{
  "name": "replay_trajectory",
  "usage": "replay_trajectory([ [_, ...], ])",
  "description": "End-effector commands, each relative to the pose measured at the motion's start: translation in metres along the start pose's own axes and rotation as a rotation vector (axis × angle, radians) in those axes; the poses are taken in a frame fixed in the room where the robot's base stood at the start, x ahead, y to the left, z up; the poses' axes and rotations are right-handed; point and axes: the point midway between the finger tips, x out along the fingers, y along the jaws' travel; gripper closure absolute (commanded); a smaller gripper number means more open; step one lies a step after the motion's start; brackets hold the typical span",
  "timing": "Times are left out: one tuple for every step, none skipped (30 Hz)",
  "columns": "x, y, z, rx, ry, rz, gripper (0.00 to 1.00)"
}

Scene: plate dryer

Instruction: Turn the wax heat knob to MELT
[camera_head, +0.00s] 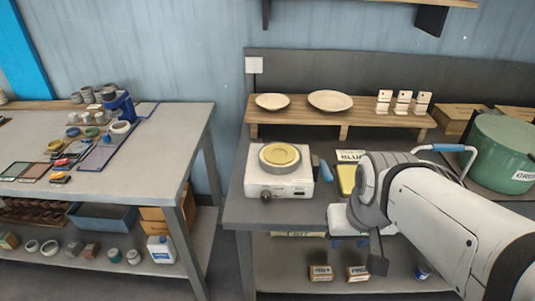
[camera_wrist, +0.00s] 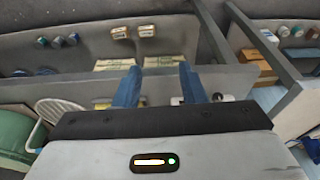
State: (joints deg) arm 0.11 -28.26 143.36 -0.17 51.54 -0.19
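The wax heater (camera_head: 280,182) is a white box on the right-hand bench with a round pot of yellow wax (camera_head: 279,155) on top. Its small dark heat knob (camera_head: 265,196) is on the front face, toward the left. The knob's marks and setting are too small to read. My gripper (camera_head: 349,243) is to the right of the heater and lower, at the bench's front edge, pointing down. In the wrist view its two blue fingers (camera_wrist: 159,85) are apart with nothing between them. The knob cannot be made out in the wrist view.
A blue handle (camera_head: 326,172) and a yellow block (camera_head: 346,179) are right of the heater. A green pot (camera_head: 503,150) stands far right. A wooden riser (camera_head: 340,115) holds plates behind. A lower shelf (camera_head: 300,283) holds small boxes. Space in front of the heater is clear.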

Motion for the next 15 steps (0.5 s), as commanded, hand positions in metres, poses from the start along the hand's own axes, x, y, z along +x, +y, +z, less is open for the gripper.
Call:
replay_trajectory([
  [0.001, -0.001, 0.000, -0.001, 0.001, -0.002, 0.59],
  [0.002, -0.002, -0.001, -0.004, 0.005, -0.006, 0.56],
  [0.006, -0.006, -0.004, -0.012, 0.016, -0.017, 0.53],
  [0.009, -0.010, -0.008, -0.020, 0.030, -0.029, 0.51],
  [0.014, -0.016, -0.013, -0.036, 0.049, -0.047, 0.48],
  [0.022, -0.026, -0.021, -0.060, 0.083, -0.077, 0.47],
  [0.029, -0.036, -0.029, -0.076, 0.115, -0.102, 0.47],
  [0.036, -0.046, -0.038, -0.092, 0.151, -0.130, 0.47],
  [0.045, -0.062, -0.051, -0.112, 0.210, -0.169, 0.47],
  [0.053, -0.075, -0.062, -0.125, 0.258, -0.198, 0.47],
  [0.060, -0.088, -0.073, -0.138, 0.308, -0.224, 0.47],
  [0.070, -0.106, -0.087, -0.148, 0.377, -0.253, 0.47],
  [0.076, -0.118, -0.098, -0.153, 0.430, -0.270, 0.47],
  [0.082, -0.129, -0.107, -0.155, 0.480, -0.281, 0.47],
  [0.090, -0.142, -0.119, -0.152, 0.545, -0.288, 0.47],
])
